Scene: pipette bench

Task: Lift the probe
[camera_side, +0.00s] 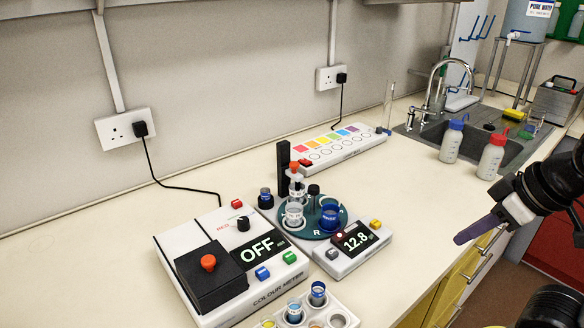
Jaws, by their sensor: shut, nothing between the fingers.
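My gripper (466,237) is at the right, with purple fingers shut and empty, pointing down and to the left near the bench's front edge. It is well apart from the instruments. A round teal platform (262,217) stands mid-bench beside a meter (345,251) reading 12.8. A black upright post (284,165) rises at its back. A white upright piece with a red top (295,178) stands in front of the post, and a black-topped slim piece (313,191) is to its right. I cannot tell for sure which of these is the probe.
Clear and blue cups (331,217) crowd the platform. The colour meter (228,263) reads OFF at left, with a vial rack (338,319) in front. Blue-capped (451,142) and red-capped (490,160) bottles stand by the sink (470,140). The bench between platform and bottles is clear.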

